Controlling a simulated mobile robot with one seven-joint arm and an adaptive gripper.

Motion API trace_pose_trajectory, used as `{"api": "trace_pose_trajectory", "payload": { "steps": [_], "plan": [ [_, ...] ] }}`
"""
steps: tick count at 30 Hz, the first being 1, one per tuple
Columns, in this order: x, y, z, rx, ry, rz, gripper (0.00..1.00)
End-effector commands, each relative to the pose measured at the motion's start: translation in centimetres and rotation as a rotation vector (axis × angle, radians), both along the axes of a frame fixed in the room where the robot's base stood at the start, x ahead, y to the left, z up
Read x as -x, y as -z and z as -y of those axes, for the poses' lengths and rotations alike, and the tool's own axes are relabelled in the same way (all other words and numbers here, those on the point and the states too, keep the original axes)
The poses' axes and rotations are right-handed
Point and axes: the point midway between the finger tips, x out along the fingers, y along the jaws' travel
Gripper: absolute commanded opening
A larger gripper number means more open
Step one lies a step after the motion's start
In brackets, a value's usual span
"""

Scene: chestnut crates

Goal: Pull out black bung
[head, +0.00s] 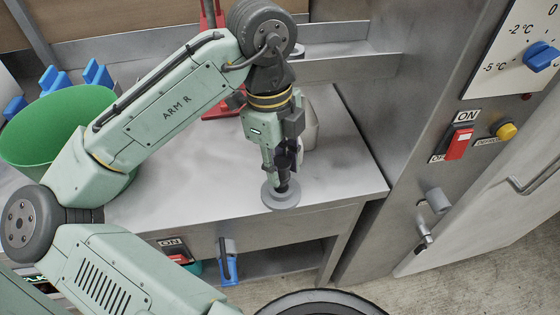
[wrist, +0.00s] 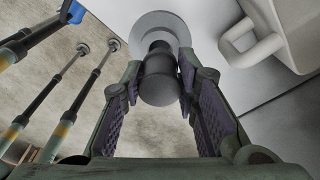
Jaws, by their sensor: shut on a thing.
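The black bung (wrist: 160,82) is a dark, stubby cylinder between the finger pads in the wrist view. My gripper (head: 283,182) points down near the front edge of the steel counter and is shut on the bung. In the head view the fingers largely hide the bung. A round grey collar (head: 281,201) lies directly below the fingertips; it also shows beyond the bung in the wrist view (wrist: 146,24). The bung's far end meets or overlaps the collar. I cannot tell how deep it sits in it.
A pale mug (head: 310,132) stands on the counter close behind my gripper. A green bucket (head: 55,130) is at the left. A blue handle (head: 229,265) hangs below the front edge. A control panel with a red switch (head: 458,144) is at the right. The counter (head: 350,175) right of the gripper is clear.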

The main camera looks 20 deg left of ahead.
Motion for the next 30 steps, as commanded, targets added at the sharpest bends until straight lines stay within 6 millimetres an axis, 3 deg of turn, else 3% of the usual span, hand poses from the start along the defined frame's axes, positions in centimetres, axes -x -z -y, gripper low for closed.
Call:
{"api": "trace_pose_trajectory", "payload": {
  "steps": [30],
  "plan": [
    [0.0,2.5,0.0,0.001,0.000,0.000,0.00]
  ]
}}
